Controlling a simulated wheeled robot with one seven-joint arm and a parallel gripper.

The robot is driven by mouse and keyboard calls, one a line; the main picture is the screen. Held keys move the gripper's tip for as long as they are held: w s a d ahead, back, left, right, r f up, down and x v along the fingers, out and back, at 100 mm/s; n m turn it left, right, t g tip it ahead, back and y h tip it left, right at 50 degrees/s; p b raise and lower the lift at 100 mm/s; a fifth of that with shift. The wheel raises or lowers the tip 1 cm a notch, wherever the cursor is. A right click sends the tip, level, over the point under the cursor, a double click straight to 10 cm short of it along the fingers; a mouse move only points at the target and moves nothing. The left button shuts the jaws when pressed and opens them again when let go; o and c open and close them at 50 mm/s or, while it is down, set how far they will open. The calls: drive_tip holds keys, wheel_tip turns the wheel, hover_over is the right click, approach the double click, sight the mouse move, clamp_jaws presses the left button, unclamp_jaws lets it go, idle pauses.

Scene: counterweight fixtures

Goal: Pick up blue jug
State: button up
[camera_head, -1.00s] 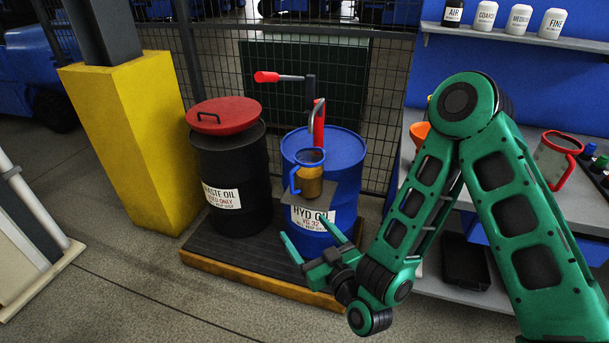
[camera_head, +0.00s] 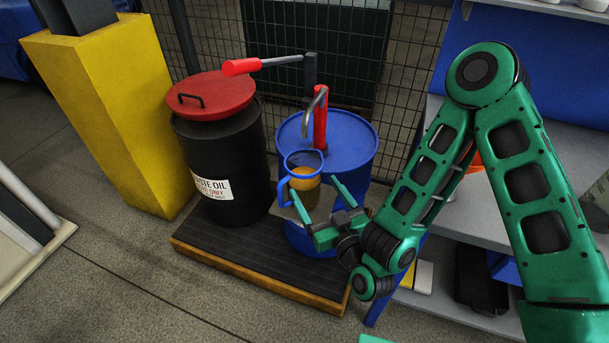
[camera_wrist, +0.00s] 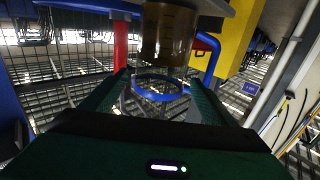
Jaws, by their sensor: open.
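The blue jug (camera_head: 304,190) is clear, with a blue rim and handle and amber liquid inside. It stands upright in front of the blue drum, below the spout; the handle is on its left. My gripper (camera_head: 314,186) is open, its fingertips close to the jug, one toward each side in the picture. In the wrist view the scene looks upside down: the jug (camera_wrist: 168,35) is ahead of my gripper (camera_wrist: 160,76), its blue rim showing between the fingers. I cannot tell whether the fingers touch it. Its support is mostly hidden.
A blue drum (camera_head: 350,140) carries a pump with a red-gripped lever (camera_head: 242,67). A black waste-oil drum (camera_head: 225,160) with a red lid stands left on the same pallet (camera_head: 260,284). A yellow post (camera_head: 110,110) is farther left. Grey shelving (camera_head: 465,215) is right.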

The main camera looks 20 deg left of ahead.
sight(299, 161)
drive_tip(key=shift+w+a, duration=0.15)
drive_tip(key=shift+w, duration=0.1)
drive_tip(key=x, duration=1)
drive_tip(key=shift+w+a, duration=0.25)
drive_tip(key=shift+a, duration=0.05)
drive_tip(key=c, duration=1.5)
drive_tip(key=shift+r, duration=0.25)
